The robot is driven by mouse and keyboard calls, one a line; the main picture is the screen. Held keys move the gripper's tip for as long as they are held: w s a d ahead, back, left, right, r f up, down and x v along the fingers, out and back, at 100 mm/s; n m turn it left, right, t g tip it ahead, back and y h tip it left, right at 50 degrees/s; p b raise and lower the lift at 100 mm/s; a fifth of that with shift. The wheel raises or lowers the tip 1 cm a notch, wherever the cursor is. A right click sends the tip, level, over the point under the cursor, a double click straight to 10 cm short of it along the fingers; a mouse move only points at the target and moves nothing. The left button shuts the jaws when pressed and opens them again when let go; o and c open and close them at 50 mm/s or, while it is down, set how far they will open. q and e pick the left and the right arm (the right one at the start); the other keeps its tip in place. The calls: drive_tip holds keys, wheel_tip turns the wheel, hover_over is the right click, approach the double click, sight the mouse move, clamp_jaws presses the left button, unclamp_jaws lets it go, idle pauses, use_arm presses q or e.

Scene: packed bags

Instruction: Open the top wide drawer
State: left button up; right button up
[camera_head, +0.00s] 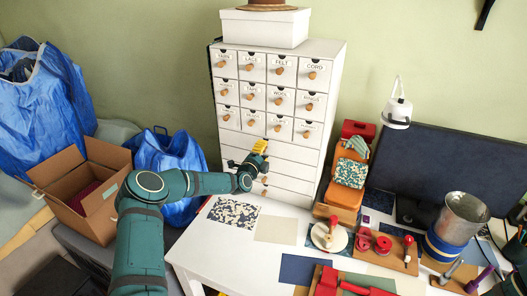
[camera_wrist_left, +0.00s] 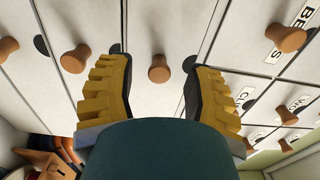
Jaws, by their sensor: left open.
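The white cabinet (camera_head: 332,95) has rows of small labelled drawers above several wide drawers, all shut. The top wide drawer (camera_head: 298,154) lies just below the labelled rows, partly hidden by my left gripper (camera_head: 260,147). In the left wrist view, the wooden knob of the top wide drawer (camera_wrist_left: 158,68) appears between the yellow fingers of my left gripper (camera_wrist_left: 160,82). The fingers are open, one to each side of the knob, with gaps showing. Touching is not visible. My right gripper is in neither view.
Other knobs (camera_wrist_left: 75,60) stick out near the fingers. A white table (camera_head: 212,240) with mats and tools stands in front of the cabinet. Blue bags (camera_head: 40,95) and an open cardboard box (camera_head: 75,170) are at the left. A dark monitor (camera_head: 445,165) stands at the right.

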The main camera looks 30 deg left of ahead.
use_arm(q)
drive_tip(key=shift+w, duration=0.65)
clamp_jaws()
drive_tip(key=shift+s, duration=0.1)
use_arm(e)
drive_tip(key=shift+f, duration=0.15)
